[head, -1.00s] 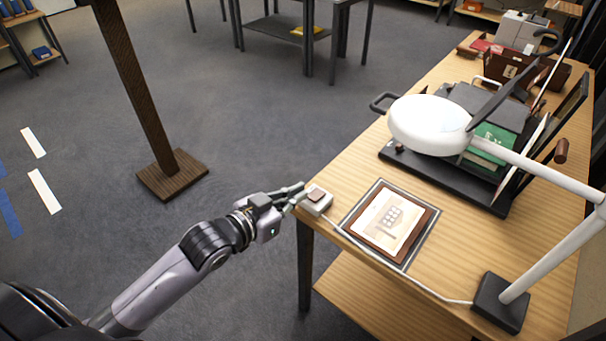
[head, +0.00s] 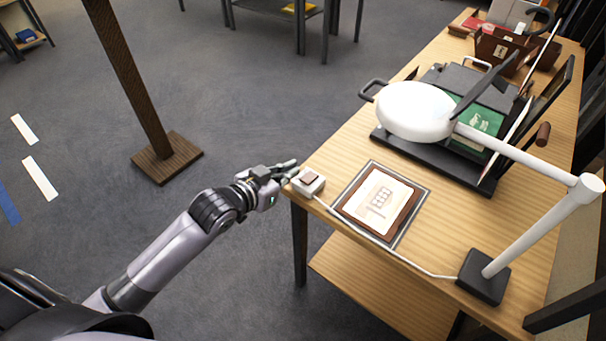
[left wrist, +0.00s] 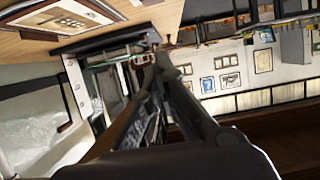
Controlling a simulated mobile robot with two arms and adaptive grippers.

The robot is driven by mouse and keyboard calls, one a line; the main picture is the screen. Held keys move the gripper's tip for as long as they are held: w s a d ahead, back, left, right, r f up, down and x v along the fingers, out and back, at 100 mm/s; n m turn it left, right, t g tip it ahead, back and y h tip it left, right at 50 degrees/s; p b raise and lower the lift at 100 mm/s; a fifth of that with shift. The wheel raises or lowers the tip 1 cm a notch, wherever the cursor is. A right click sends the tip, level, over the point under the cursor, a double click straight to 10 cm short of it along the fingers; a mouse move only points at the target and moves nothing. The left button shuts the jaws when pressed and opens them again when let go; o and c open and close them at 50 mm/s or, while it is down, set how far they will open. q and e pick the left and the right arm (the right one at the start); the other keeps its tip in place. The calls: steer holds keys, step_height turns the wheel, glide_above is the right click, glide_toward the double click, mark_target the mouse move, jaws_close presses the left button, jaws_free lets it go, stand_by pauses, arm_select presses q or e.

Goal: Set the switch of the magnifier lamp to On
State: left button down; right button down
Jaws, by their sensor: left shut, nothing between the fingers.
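The magnifier lamp has a white round head (head: 415,111), a white jointed arm and a black base (head: 484,277) on the wooden table. Its switch is a small pale box with a brown top (head: 309,181) at the table's near left corner, joined to the base by a pale cord. Whether the switch is on or off is too small to tell. My left gripper (head: 291,168) is shut and empty, its fingertips right beside the switch's left side; I cannot tell if they touch. Its dark fingers (left wrist: 155,80) fill the middle of the left wrist view. My right gripper is not in view.
A framed picture (head: 381,204) lies flat on the table (head: 440,225) between switch and lamp base. A black tray (head: 440,163) with a green item and boards stands under the lamp head. A brown post (head: 135,85) stands on the floor at left, with open floor around it.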

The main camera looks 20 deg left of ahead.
arm_select(q)
glide_above(309, 178)
steer(key=s, duration=0.3)
steer(key=shift+w+a+f, duration=0.1)
steer(key=shift+a+f, duration=0.1)
steer(key=shift+f, duration=0.25)
steer(key=shift+w+a+f, duration=0.1)
steer(key=shift+a+f, duration=0.1)
steer(key=shift+f, duration=0.25)
step_height(309, 178, down, 3)
steer(key=shift+f+p, duration=0.2)
steer(key=shift+p, duration=0.25)
steer(key=shift+s+f, duration=0.1)
steer(key=shift+f, duration=0.45)
